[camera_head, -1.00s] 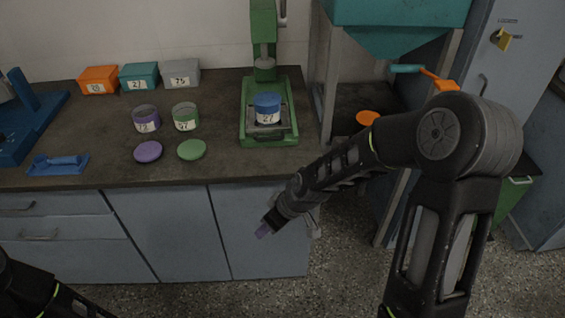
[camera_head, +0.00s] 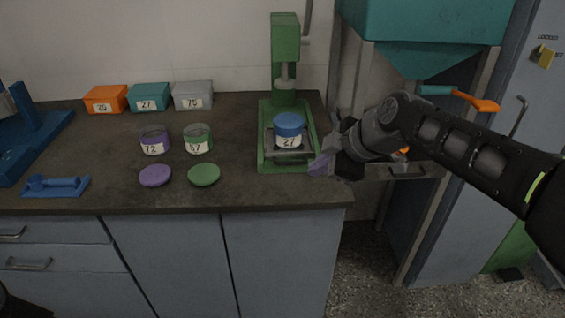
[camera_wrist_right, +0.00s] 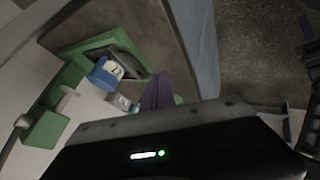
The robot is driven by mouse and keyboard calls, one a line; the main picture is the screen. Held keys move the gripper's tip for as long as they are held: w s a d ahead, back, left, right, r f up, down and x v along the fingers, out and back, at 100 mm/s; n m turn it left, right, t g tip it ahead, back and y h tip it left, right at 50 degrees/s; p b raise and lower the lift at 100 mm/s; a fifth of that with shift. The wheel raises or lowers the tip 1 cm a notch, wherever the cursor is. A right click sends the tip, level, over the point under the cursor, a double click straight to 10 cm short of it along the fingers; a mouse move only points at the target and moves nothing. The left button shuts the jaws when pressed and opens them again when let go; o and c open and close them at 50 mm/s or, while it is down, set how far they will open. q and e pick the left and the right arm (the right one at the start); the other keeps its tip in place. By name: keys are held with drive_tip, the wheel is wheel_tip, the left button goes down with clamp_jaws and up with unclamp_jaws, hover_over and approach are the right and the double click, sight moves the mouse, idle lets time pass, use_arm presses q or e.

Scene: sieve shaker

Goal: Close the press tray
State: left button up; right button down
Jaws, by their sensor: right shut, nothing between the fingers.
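The green press (camera_head: 286,70) stands at the right end of the counter. Its tray (camera_head: 270,146) sits low on the green base. A jar with a blue lid and a label reading 27 (camera_head: 289,130) stands upright on the tray under the plunger. My right gripper (camera_head: 318,165) is shut and empty, with its purple fingertips beside the right edge of the press base; I cannot tell whether they touch it. In the right wrist view the purple fingers (camera_wrist_right: 157,92) are close to the jar (camera_wrist_right: 104,73) and press. My left gripper is out of view.
Purple (camera_head: 154,142) and green (camera_head: 198,139) jars stand left of the press, with a purple lid (camera_head: 155,175) and a green lid (camera_head: 204,174) in front. Labelled boxes (camera_head: 149,97) line the wall. A teal hopper (camera_head: 425,35) on a metal frame stands right of the counter.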

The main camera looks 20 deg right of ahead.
drive_tip(key=x, duration=0.9)
drive_tip(key=shift+a+f, duration=0.1)
drive_tip(key=shift+f, duration=0.3)
drive_tip(key=w, duration=0.2)
drive_tip(key=w+d, duration=0.1)
drive_tip(key=shift+w+r, duration=0.15)
drive_tip(key=shift+r, duration=0.2)
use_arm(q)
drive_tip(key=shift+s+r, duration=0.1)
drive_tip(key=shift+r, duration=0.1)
use_arm(e)
drive_tip(key=shift+w+d, duration=0.2)
drive_tip(key=shift+w, duration=0.15)
